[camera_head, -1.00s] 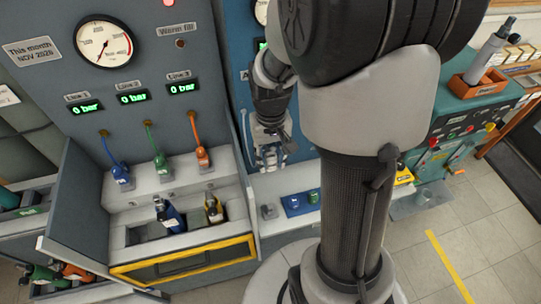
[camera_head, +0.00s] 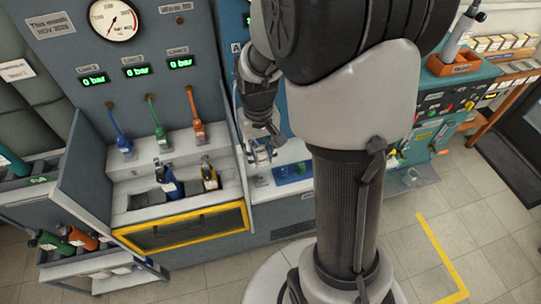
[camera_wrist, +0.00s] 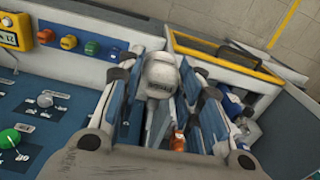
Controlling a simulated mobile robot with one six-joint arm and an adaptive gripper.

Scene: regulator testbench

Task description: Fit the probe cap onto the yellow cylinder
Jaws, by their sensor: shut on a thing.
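The yellow cylinder (camera_head: 209,177) with a dark body stands in the bench's recessed bay, to the right of a blue cylinder (camera_head: 168,182). My gripper (camera_head: 262,150) is to the right of the bay, above the side ledge, apart from the yellow cylinder. In the wrist view my gripper (camera_wrist: 160,90) is shut on a pale grey, rounded piece (camera_wrist: 160,72), which looks like the probe cap. Its lower part is hidden between the fingers. I cannot make out the yellow cylinder in the wrist view.
A blue tray (camera_head: 284,174) with small coloured pieces lies on the ledge, partly behind my arm. Blue, green and orange hoses (camera_head: 194,103) hang behind the bay. Green and orange cylinders (camera_head: 80,237) lie in the left rack.

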